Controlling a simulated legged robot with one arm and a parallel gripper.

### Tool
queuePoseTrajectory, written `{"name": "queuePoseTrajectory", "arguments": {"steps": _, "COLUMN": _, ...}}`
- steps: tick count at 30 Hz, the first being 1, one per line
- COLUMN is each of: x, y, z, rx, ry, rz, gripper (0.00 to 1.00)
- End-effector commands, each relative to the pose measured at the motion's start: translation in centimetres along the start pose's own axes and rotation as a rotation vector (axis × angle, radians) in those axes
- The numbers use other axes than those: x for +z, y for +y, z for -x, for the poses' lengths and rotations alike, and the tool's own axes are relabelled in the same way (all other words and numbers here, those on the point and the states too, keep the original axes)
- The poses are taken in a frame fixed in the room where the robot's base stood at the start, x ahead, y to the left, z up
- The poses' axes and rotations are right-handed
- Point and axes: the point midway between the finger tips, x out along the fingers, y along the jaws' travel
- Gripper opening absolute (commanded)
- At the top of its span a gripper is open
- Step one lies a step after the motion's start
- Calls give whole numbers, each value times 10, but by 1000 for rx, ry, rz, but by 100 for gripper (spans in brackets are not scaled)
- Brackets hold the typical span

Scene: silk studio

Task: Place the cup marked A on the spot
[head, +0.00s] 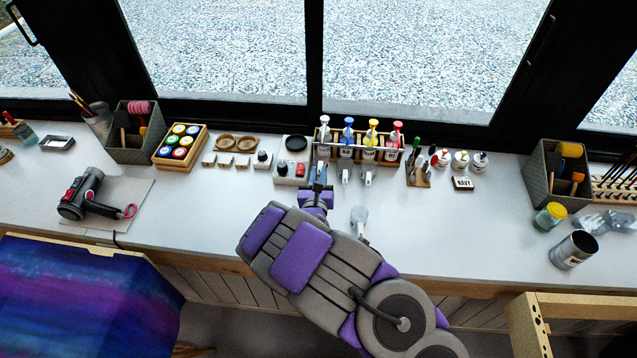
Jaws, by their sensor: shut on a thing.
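My gripper (321,166) reaches away from me over the bench, in front of the left end of the bottle rack. Small white cups stand right of the rack: one with red on top (441,158), a middle one (460,160) and one with a dark top (480,161). No marked spot is clearly recognisable.
A wooden rack of white, blue, yellow and red topped bottles (371,140) is close to my gripper. A grey device with a black disc (295,143) stands just left. Paint tray (180,146) and bins flank the bench. The front bench strip (420,230) is mostly clear.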

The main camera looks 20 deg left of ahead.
Motion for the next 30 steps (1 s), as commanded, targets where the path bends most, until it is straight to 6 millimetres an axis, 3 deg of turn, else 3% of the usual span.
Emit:
{"name": "queuePoseTrajectory", "arguments": {"steps": 4, "x": -1, "y": 0, "z": -9, "rx": -3, "ry": 0, "rz": 0, "gripper": 0}}
{"name": "queuePoseTrajectory", "arguments": {"steps": 12, "x": -35, "y": 3, "z": -6, "rx": -3, "ry": 3, "rz": 2, "gripper": 0}}
{"name": "queuePoseTrajectory", "arguments": {"steps": 21, "x": -35, "y": 4, "z": -7, "rx": -3, "ry": -1, "rz": 1, "gripper": 0}}
{"name": "queuePoseTrajectory", "arguments": {"steps": 22, "x": -35, "y": 3, "z": -7, "rx": -3, "ry": -1, "rz": 1, "gripper": 19}}
{"name": "queuePoseTrajectory", "arguments": {"steps": 30, "x": -35, "y": 4, "z": -7, "rx": -2, "ry": 0, "rz": 1, "gripper": 43}}
